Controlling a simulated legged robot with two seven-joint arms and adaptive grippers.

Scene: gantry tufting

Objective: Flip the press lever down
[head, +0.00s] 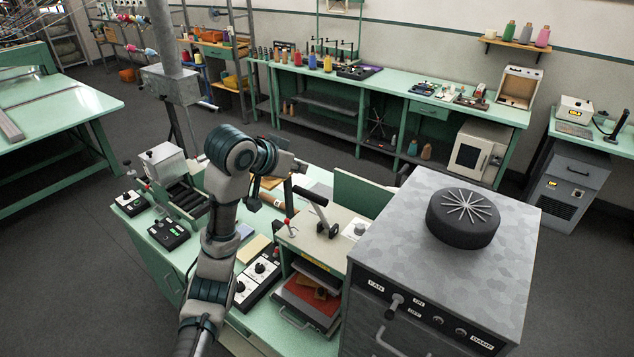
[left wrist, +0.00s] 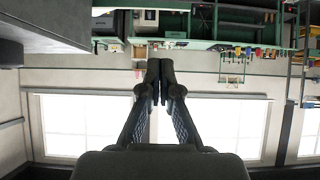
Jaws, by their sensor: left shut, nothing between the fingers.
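In the head view, the press (head: 332,246) has a cream top plate. Its black lever (head: 317,211) stands up from a bracket and leans toward the upper left, its grip end raised. My left arm reaches up left of the press and bends right at the top. No contact with the lever shows, and the lever cannot be made out in that view. My right gripper is not in view.
A grey metal cabinet (head: 440,230) with a round black vent stands just right of the press. A red-knobbed lever (head: 287,225) stands left of the black lever. A white control box (head: 257,277) and a black switch box (head: 169,233) lie on the green bench.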

